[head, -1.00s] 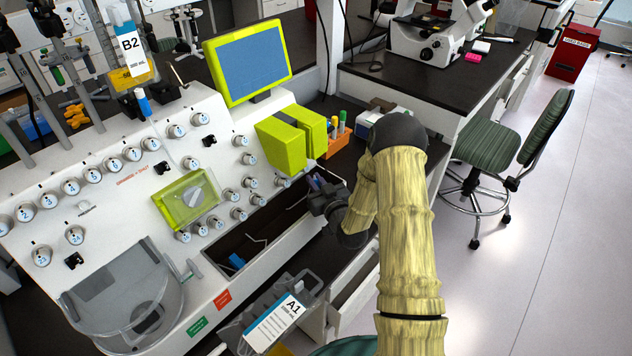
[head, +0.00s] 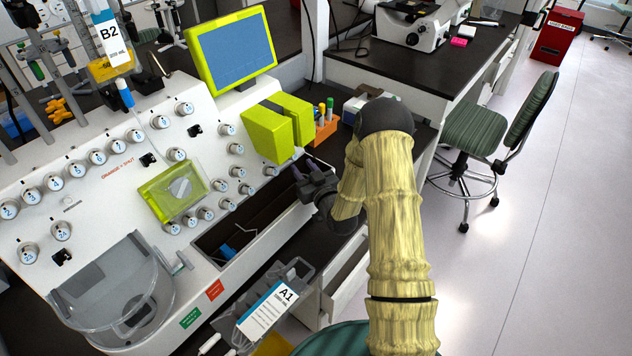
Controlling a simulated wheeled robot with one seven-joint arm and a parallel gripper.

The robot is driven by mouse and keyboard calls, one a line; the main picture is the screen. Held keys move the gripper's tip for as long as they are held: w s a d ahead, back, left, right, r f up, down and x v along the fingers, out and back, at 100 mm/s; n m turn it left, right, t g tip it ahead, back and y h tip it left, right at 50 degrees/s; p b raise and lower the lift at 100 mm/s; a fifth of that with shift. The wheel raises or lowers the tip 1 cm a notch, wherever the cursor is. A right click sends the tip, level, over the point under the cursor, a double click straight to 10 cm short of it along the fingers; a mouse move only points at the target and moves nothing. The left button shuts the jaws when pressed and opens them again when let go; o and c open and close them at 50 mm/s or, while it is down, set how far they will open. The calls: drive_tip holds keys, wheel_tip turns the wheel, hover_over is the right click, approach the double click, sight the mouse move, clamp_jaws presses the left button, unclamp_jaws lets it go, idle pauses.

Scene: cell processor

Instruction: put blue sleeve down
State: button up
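A small blue piece (head: 228,251), which looks like the blue sleeve, lies in the dark recessed tray (head: 207,240) along the front of the white machine. It is beside a bent light-coloured wire, and its exact shape is too small to tell. My gripper (head: 308,168) is above the far right end of this tray, well to the right of the blue piece and apart from it. Its two dark fingers look spread, with nothing visible between them. The fingers point up and away, toward the green block.
A lime-green block (head: 278,130) stands close behind my gripper, with an orange tube rack (head: 326,128) beside it. The white machine (head: 100,190) carries many knobs and a green-framed screen (head: 232,50). A striped chair (head: 480,135) stands at the right.

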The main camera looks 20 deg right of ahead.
drive_tip(key=b+v, duration=0.2)
drive_tip(key=v, duration=1)
drive_tip(key=shift+r, duration=0.35)
drive_tip(key=shift+w, duration=0.1)
idle(1.1)
drive_tip(key=s+a+r+m+g+h, duration=0.1)
drive_tip(key=s+r+g+h, duration=0.1)
drive_tip(key=s+g, duration=0.5)
drive_tip(key=s+a+r+m+g+h, duration=0.1)
drive_tip(key=s+a+r+g+h, duration=0.1)
drive_tip(key=s+r+g, duration=0.3)
drive_tip(key=s+g, duration=0.3)
drive_tip(key=s, duration=0.3)
drive_tip(key=shift+s+a+r+m, duration=0.25)
drive_tip(key=shift+s+m, duration=0.05)
drive_tip(key=shift+m, duration=0.1)
